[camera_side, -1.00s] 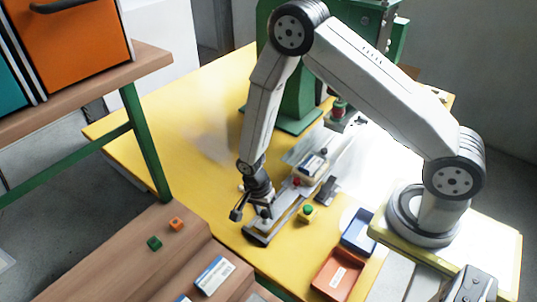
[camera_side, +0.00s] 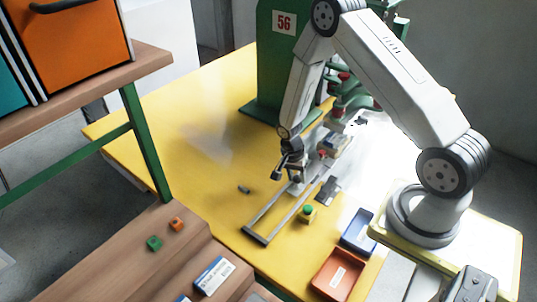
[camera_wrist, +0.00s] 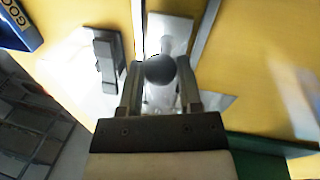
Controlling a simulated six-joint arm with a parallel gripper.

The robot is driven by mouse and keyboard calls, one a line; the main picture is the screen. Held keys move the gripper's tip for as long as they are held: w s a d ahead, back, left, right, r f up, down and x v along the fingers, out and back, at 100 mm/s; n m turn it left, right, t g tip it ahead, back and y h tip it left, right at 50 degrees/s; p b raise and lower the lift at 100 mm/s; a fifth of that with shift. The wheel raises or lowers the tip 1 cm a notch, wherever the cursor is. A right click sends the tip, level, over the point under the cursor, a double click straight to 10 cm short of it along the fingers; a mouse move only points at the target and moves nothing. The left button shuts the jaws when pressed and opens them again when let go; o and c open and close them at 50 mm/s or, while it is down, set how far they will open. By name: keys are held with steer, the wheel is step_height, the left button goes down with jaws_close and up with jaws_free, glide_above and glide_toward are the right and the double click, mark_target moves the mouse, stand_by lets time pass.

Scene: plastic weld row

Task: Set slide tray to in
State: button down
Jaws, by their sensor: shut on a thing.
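My gripper (camera_side: 292,176) is low over the rails at the tray's near side. In the wrist view my gripper (camera_wrist: 160,88) is shut on a dark round knob (camera_wrist: 160,69), which lies between its two fingers. A pale metal piece (camera_wrist: 170,26) shows beyond the knob between the rails. The near part of the rails is bare. My gripper and arm hide part of the tray's near edge in the side view.
The green press (camera_side: 284,62) marked 56 stands behind the tray. Right of the rails are a dark block (camera_side: 328,190), a yellow box with a green button (camera_side: 308,215), a blue bin (camera_side: 358,233) and an orange bin (camera_side: 337,276). The yellow table is mostly clear to the left.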

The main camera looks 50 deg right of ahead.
steer(key=shift+d+r, duration=0.1)
steer(key=shift+d, duration=0.15)
steer(key=shift+c, duration=1.4)
jaws_free()
step_height(320, 180, up, 8)
steer(key=w, duration=0.1)
steer(key=shift+w+a+f, duration=0.2)
steer(key=shift+w, duration=0.05)
